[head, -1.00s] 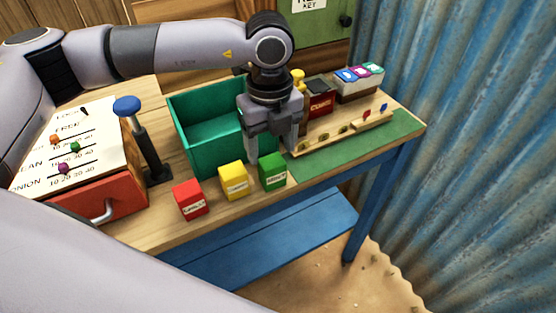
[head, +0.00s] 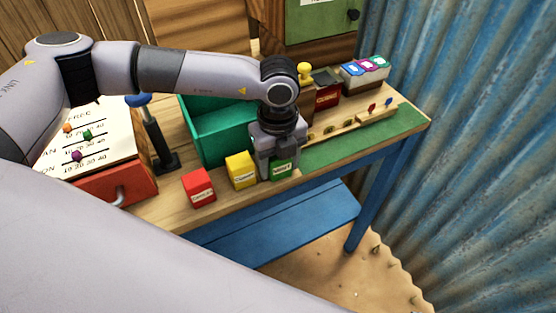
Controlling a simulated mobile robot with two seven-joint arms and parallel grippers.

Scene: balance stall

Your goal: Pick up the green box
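The green box (head: 283,171) stands upright on the front edge of the wooden table (head: 232,205), right of the yellow box (head: 241,171). My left gripper (head: 281,166) points down over the green box, with its fingers on either side of it. The gripper body hides the box's top and part of its sides. Whether the fingers press on the box or stand just clear of it does not show. The box seems to rest on the table. My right gripper is out of view.
A red box (head: 199,188) stands further left along the front edge. The green open bin (head: 222,136) is close behind my gripper. A blue-topped lever post (head: 155,138) and a slanted red-fronted panel (head: 119,187) are at left. A green mat (head: 345,148) lies right.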

